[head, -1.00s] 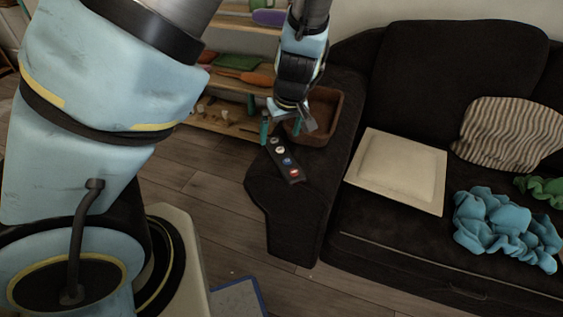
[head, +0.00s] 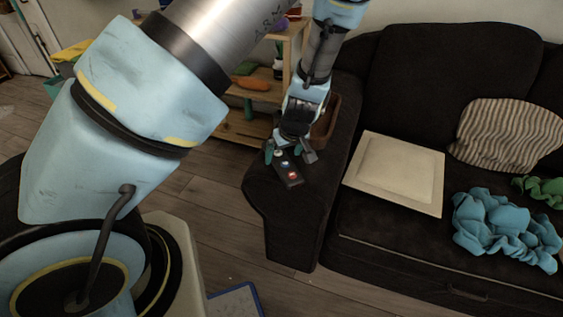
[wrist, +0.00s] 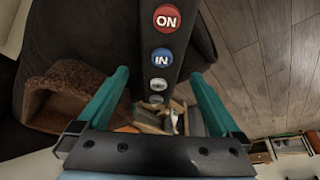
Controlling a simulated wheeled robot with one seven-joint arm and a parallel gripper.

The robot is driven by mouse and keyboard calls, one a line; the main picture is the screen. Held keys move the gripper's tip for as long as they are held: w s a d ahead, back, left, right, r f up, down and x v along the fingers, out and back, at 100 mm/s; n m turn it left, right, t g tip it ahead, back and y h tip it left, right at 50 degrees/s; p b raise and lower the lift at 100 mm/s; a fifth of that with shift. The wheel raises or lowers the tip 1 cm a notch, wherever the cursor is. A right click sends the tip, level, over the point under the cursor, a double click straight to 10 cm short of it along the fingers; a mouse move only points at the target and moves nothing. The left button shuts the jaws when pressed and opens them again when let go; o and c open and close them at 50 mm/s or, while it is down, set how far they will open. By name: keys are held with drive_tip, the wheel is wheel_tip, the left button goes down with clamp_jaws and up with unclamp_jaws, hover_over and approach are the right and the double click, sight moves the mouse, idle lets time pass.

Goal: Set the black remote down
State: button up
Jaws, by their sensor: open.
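The black remote (head: 289,172) has a red, a blue and pale buttons. It lies on the dark sofa armrest (head: 262,192). In the wrist view the remote (wrist: 163,58) runs lengthwise between the teal fingers, with its red ON button at the top. My gripper (head: 290,156) is open over the far end of the remote, one finger to each side. In the wrist view my gripper (wrist: 162,84) shows a gap between each finger and the remote. My gripper hides the remote's far end in the head view.
A pale square panel (head: 396,173), blue cloth (head: 505,228) and a striped pillow (head: 508,134) are on the sofa. A wooden shelf (head: 250,130) stands behind the armrest.

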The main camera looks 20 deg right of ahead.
drive_tip(key=shift+x, duration=1.1)
clamp_jaws()
drive_tip(key=shift+r, duration=0.1)
